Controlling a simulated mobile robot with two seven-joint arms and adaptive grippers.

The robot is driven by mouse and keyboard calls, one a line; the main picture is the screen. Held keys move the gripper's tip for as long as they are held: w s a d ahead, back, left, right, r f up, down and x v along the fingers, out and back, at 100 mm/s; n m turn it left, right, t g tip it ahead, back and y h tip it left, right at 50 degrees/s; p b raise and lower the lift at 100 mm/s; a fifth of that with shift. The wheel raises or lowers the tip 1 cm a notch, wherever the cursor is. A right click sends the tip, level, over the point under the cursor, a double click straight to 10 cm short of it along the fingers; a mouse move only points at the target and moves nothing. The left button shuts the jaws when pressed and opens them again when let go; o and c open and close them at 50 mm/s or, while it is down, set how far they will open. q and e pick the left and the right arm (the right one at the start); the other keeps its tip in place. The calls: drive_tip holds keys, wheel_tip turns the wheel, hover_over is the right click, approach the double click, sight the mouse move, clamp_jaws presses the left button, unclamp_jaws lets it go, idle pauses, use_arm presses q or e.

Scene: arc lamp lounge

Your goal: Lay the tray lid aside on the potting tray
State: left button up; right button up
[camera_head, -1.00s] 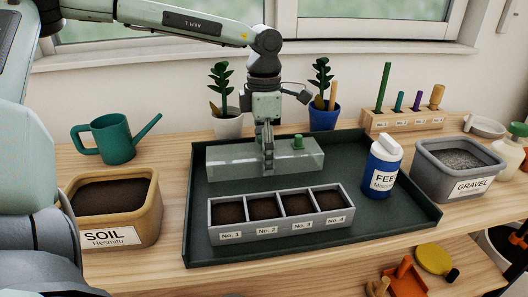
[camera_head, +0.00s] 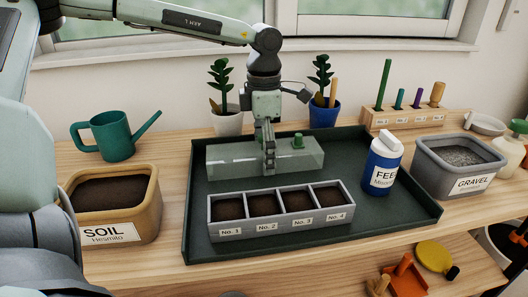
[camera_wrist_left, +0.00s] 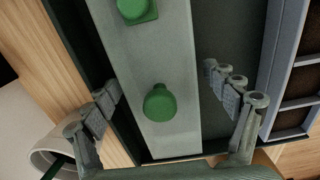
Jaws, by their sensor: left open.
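The tray lid (camera_head: 225,163), a long translucent grey-green cover with green knobs, lies on the dark potting tray (camera_head: 400,222), behind the grey seed tray (camera_head: 280,232). The seed tray is uncovered, with soil in its labelled cells. My left gripper (camera_head: 268,167) is over the middle of the lid, pointing down. In the left wrist view the open left gripper (camera_wrist_left: 165,95) has its fingers on either side of the lid (camera_wrist_left: 155,55), with gaps to it. One green knob is partly hidden in the head view. My right gripper is not in view.
Two potted plants (camera_head: 228,122) stand behind. A green watering can (camera_head: 112,140) is at the back left.

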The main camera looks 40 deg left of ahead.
use_arm(q)
wheel_tip(320, 180, up, 12)
drive_tip(key=shift+r, duration=0.15)
idle(0.5)
